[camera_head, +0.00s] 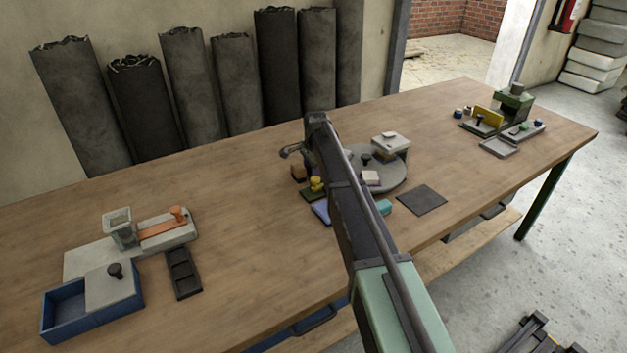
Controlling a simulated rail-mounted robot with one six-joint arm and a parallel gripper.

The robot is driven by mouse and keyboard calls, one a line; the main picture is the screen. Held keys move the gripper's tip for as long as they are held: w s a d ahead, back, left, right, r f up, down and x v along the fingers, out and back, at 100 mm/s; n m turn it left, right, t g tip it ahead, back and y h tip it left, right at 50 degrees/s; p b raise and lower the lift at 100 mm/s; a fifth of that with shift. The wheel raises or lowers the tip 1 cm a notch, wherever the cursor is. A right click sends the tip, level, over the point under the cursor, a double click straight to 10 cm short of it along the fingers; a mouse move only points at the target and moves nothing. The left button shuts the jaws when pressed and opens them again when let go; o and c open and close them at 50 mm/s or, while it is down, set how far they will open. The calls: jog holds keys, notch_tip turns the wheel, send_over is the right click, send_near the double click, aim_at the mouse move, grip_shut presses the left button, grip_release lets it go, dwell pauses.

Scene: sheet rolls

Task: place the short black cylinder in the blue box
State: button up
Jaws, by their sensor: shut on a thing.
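The blue box (75,335) stands at the table's front left. A grey lid (112,290) with a black knob (115,270) covers its right part, and its left part is open. My gripper (291,153) is near the middle of the table, left of the arm's far end and well to the right of the box. The arm hides much of it. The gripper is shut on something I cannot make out. I cannot pick out the short black cylinder for certain. A small black upright piece (366,159) shows on the grey round plate (398,180).
A grey fixture with an orange bar (160,229) stands behind the blue box, and a black tray (184,281) lies to its right. Small blocks and a dark mat (422,200) lie around the round plate. A green machine (514,102) stands far right. Dark rolls (190,85) lean behind the table.

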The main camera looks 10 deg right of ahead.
jog(key=shift+f+p, duration=0.25)
jog(key=shift+p, duration=0.05)
jog(key=shift+f, duration=0.2)
jog(key=o, duration=1.1)
jog(key=shift+r, duration=0.15)
notch_tip(320, 180, up, 12)
jog(key=s+p, duration=0.1)
jog(key=p, duration=1.1)
jog(key=s+n+g, duration=0.1)
jog(key=s+n, duration=1.2)
jog(key=s, duration=2.5)
jog(key=shift+s+a+n, duration=0.15)
jog(key=shift+s+n, duration=0.25)
jog(key=shift+c, duration=0.6)
jog(key=shift+w, duration=0.15)
jog(key=shift+c, duration=0.5)
